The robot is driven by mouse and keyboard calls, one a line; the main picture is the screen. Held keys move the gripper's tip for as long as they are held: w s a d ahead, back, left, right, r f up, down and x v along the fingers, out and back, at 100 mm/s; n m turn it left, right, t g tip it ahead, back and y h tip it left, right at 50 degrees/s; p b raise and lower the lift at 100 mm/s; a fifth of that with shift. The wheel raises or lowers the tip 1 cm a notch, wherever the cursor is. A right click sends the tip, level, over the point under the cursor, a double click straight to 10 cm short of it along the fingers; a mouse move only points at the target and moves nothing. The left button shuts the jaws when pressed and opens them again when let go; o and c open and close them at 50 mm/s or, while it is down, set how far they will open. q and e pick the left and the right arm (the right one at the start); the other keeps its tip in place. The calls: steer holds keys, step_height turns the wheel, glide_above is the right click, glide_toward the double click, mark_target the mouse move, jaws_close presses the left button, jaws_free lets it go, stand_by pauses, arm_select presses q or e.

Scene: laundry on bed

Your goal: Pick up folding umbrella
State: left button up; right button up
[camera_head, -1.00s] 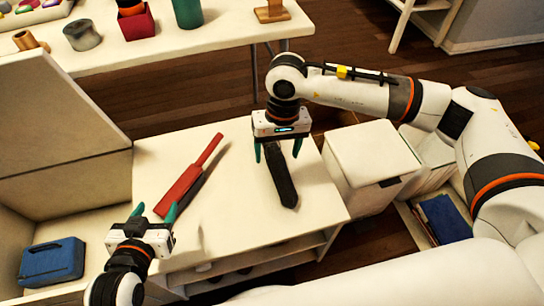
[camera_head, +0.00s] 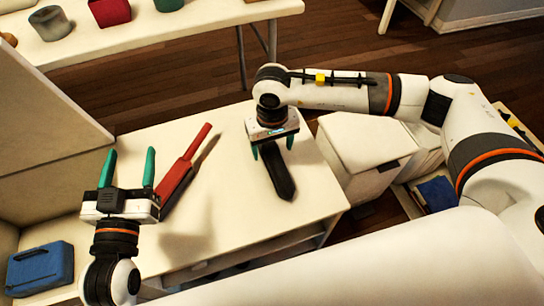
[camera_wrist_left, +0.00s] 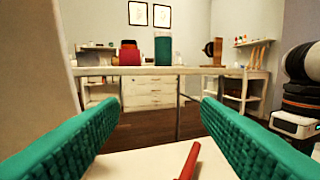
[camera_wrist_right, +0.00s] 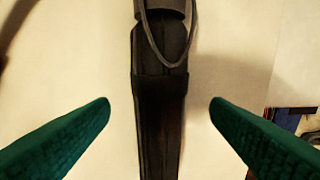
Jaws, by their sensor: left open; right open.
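A long black folding umbrella (camera_head: 280,176) lies on the white table (camera_head: 305,205). In the right wrist view the umbrella (camera_wrist_right: 160,125) runs lengthwise between the fingers, with a strap loop at its top end. My right gripper (camera_head: 272,150) points down over the far part of the umbrella. Its green fingers are open on either side of it, and no contact shows. My left gripper (camera_head: 130,160) is open and empty, fingers pointing away from me, left of a red long-handled object (camera_head: 180,172). The far end of the umbrella is hidden by the right gripper in the head view.
A dark thin object (camera_head: 203,157) lies beside the red one. A blue case (camera_head: 40,268) is at lower left, and a tall white panel (camera_head: 45,95) stands at left. A white box (camera_head: 365,145) stands right of the table. Another table with containers is behind.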

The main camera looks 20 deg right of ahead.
mark_target(272, 151)
step_height(272, 151, down, 4)
steer(key=shift+r+b, duration=0.15)
steer(key=shift+b, duration=0.25)
arm_select(q)
steer(key=r+t, duration=0.3)
steer(key=shift+s+d+r+h, duration=0.25)
steer(key=shift+r+h, duration=0.05)
steer(key=shift+r, duration=0.05)
arm_select(e)
steer(key=c, duration=1.3)
steer(key=shift+o, duration=0.2)
steer(key=shift+r, duration=0.15)
